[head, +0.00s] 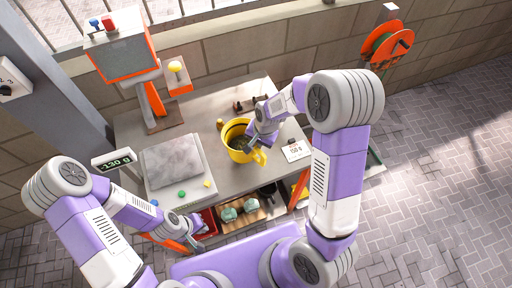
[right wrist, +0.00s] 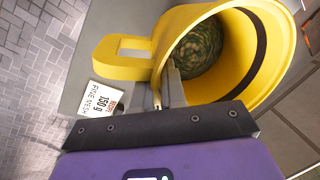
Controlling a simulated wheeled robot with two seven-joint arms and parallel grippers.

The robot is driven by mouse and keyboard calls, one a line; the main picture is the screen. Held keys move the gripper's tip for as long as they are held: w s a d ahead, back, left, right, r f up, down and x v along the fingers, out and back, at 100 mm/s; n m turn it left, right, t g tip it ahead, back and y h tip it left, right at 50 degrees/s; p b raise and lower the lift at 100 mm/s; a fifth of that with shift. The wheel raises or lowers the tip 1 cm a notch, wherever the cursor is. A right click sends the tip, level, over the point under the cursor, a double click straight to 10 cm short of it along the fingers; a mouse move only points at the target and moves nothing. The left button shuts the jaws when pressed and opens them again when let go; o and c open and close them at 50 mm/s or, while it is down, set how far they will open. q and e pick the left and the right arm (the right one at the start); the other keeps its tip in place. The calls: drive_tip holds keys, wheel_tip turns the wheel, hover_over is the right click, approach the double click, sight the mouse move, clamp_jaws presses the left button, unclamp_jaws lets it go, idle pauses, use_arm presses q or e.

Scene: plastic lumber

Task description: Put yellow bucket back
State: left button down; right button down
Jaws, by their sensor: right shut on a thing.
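The yellow bucket (head: 233,153), with a dark band inside its rim and a blocky handle, is over the grey workbench right of the scale. It also fills the upper right of the right wrist view (right wrist: 262,75), with dark greenish grainy material inside. My right gripper (head: 254,143) is shut on the bucket's wall near the handle; its fingers (right wrist: 167,88) show at the rim in the right wrist view. I cannot tell whether the bucket touches the bench. My left gripper (head: 197,227) is low, at the bench's front, away from the bucket; its opening is too small to judge.
A scale with a grey plate (head: 173,161) stands left of the bucket; its display (head: 118,160) reads 130 g. A white card (head: 296,150) marked 150 g, fine mesh, lies right of the bucket. An orange-framed machine (head: 124,58) stands at the back left. A shelf (head: 240,214) is below.

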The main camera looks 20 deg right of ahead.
drive_tip(key=shift+x, duration=1.2)
drive_tip(key=shift+s+d+f, duration=0.1)
drive_tip(key=shift+s+d, duration=0.05)
drive_tip(key=shift+s, duration=0.05)
drive_tip(key=shift+f, duration=0.15)
drive_tip(key=c, duration=1.2)
unclamp_jaws()
drive_tip(key=shift+r, duration=0.3)
drive_tip(key=p+v, duration=0.1)
drive_tip(key=v, duration=1)
drive_tip(key=shift+d+r+p, duration=0.15)
drive_tip(key=shift+r+p, duration=0.15)
drive_tip(key=shift+r, duration=0.1)
